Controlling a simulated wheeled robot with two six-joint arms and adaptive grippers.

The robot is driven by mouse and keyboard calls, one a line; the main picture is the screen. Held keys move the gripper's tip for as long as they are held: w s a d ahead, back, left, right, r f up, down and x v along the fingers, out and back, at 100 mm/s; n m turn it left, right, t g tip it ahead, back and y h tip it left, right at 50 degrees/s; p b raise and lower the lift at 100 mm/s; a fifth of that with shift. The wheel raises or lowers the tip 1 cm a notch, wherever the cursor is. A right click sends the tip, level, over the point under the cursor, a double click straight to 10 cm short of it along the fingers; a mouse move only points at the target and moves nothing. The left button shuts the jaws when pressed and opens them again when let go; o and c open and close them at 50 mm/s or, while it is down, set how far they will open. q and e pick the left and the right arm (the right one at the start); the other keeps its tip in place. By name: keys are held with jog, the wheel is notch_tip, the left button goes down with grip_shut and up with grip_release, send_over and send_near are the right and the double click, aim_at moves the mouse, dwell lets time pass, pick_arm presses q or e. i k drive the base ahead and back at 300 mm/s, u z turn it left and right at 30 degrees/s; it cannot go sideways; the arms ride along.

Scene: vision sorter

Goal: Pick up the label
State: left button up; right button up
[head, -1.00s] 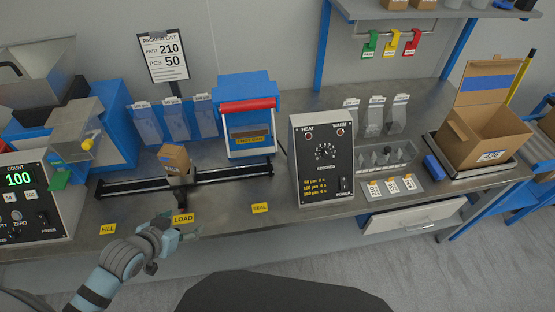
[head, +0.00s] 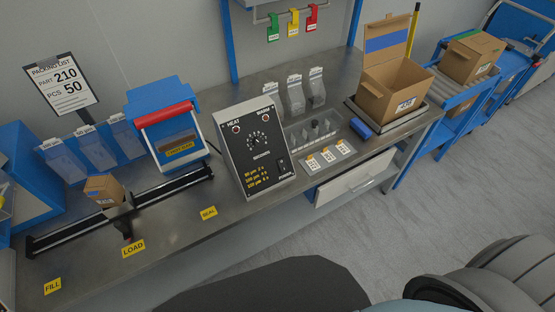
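Several small white labels with orange tops lie in a row on a pale sheet (head: 331,158) at the bench's front edge, right of the heat-sealer control box (head: 254,150). The middle label (head: 327,153) lies between the other two. The open cardboard box (head: 393,88) at the back right has a white label (head: 407,104) on its front. Neither of my grippers is in view. A large grey rounded part at the bottom right looks like part of my own arm.
A blue roll-like object (head: 361,128) lies left of the box. A drawer (head: 355,178) stands partly open below the labels. A small carton (head: 104,189) sits on the black rail at left.

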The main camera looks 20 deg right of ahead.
aim_at(311, 163)
jog(key=u, duration=3)
jog(key=k, duration=1.45)
jog(key=z, duration=1.4)
